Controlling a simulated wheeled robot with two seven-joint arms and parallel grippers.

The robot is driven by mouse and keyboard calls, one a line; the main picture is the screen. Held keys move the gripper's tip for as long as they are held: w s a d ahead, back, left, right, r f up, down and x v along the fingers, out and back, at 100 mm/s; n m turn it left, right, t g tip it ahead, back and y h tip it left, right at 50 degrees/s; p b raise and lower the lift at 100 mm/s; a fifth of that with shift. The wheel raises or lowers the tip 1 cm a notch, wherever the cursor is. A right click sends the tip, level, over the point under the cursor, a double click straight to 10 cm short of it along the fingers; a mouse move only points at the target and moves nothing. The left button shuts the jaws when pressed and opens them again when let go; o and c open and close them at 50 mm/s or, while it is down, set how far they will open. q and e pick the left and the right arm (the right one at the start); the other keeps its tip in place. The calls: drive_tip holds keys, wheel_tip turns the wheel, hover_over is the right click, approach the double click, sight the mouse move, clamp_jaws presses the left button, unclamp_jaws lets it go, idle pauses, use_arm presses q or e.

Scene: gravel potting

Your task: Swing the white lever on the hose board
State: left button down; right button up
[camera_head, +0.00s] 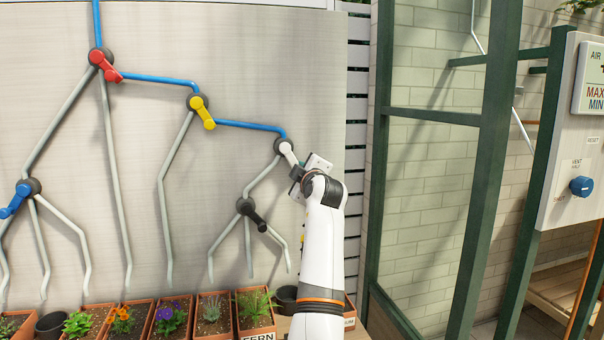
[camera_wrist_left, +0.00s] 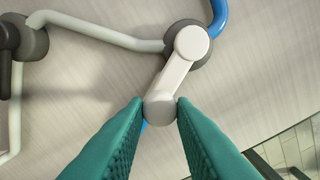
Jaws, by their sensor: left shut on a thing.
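The white lever (camera_head: 287,152) sits on a dark round valve on the hose board (camera_head: 250,55), where a blue pipe ends from above left. It points down and to the right. My left gripper (camera_head: 299,170) is at its free end, its fingertips partly hidden by my wrist in the head view. In the left wrist view, the two green fingers (camera_wrist_left: 159,110) are closed on both sides of the end of the white lever (camera_wrist_left: 174,75). The right gripper is not in view.
The red lever (camera_head: 105,66), yellow lever (camera_head: 203,112), blue lever (camera_head: 15,205) and black lever (camera_head: 252,214) are on the same board. Potted plants (camera_head: 171,317) stand in a row below. A green frame (camera_head: 487,150) and a panel with a blue knob (camera_head: 582,186) are at right.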

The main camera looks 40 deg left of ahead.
use_arm(q)
drive_tip(key=c, duration=1.2)
unclamp_jaws()
drive_tip(key=v, duration=1.2)
